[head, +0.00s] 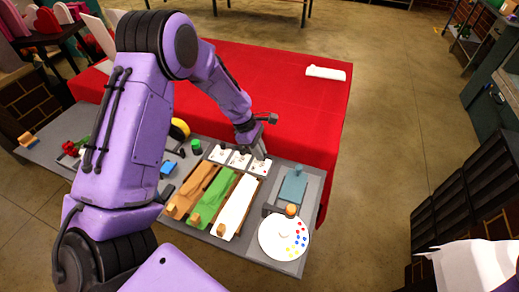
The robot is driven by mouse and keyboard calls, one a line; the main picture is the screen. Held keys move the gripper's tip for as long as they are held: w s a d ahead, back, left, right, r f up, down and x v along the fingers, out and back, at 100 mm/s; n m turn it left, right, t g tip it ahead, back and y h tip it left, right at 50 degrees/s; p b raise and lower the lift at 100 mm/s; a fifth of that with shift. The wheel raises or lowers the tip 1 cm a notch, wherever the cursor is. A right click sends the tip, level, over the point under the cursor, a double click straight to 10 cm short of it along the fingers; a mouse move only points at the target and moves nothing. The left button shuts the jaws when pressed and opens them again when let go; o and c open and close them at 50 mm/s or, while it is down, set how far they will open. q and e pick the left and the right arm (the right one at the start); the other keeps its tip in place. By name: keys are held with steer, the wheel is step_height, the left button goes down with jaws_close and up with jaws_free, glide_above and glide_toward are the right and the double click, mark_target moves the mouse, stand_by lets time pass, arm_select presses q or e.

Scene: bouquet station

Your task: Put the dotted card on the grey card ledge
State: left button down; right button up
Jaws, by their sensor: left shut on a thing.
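Three small white cards with tiny marks lie in a row on the grey table: a left card (219,153), a middle card (239,160) and a right card (260,167). The marks are too small to tell the patterns surely; the right one seems to be the dotted card. My left gripper (262,154) reaches down at the right card and is shut on it. The fingers hide part of this card. A grey-blue flat piece (293,186) lies to the right on a darker grey base; I cannot tell whether this is the card ledge. My right gripper is not in view.
Orange, green and white long pieces (237,207) lie in wooden trays in front of the cards. A round white palette with coloured dots (272,242) is at the front right. A red cloth (300,110) covers the table behind, with a white object (325,73) on it.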

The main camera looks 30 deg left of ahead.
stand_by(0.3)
arm_select(q)
steer(key=c, duration=0.6)
jaws_free()
step_height(320, 180, up, 7)
steer(key=p, duration=0.8)
steer(key=shift+p, duration=0.3)
